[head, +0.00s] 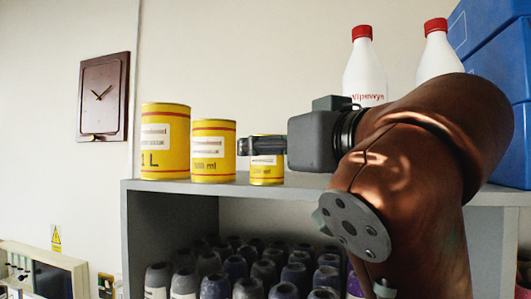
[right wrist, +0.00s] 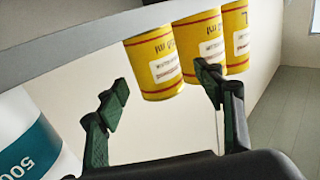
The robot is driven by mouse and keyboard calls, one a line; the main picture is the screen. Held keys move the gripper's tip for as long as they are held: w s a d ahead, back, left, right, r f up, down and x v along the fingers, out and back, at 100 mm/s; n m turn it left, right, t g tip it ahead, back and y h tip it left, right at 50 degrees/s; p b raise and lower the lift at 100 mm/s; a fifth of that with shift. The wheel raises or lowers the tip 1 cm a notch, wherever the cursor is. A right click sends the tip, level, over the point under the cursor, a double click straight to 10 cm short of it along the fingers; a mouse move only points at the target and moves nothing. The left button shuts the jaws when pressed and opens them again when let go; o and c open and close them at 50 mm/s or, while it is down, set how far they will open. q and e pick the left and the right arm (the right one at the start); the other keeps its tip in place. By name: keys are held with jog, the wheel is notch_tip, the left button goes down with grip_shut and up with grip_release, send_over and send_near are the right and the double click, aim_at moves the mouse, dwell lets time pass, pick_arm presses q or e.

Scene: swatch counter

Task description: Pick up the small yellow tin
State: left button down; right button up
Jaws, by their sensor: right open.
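The small yellow tin (head: 267,174) stands upright on the grey shelf top, rightmost of three yellow tins in the head view. My right gripper (head: 246,146) covers its upper part there. In the right wrist view, which is upside down, the small tin (right wrist: 152,62) is the nearest tin. It appears between the two open fingers (right wrist: 162,84), with no visible contact. I cannot tell how far it is from the fingertips in depth. My left gripper is not in view.
A medium yellow tin (head: 213,150) and a large one-litre yellow tin (head: 165,135) stand left of it. White bottles with red caps (head: 366,70) and blue boxes (head: 510,70) stand to the right. Several dark bottles (head: 240,270) fill the space below. A wall clock (head: 104,97) hangs left.

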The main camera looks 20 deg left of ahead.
jog(key=p+x, duration=0.1)
jog(key=x, duration=0.2)
jog(key=shift+w+r, duration=0.1)
jog(key=shift+w, duration=0.1)
jog(key=shift+w+a, duration=0.1)
jog(key=c, duration=1.5)
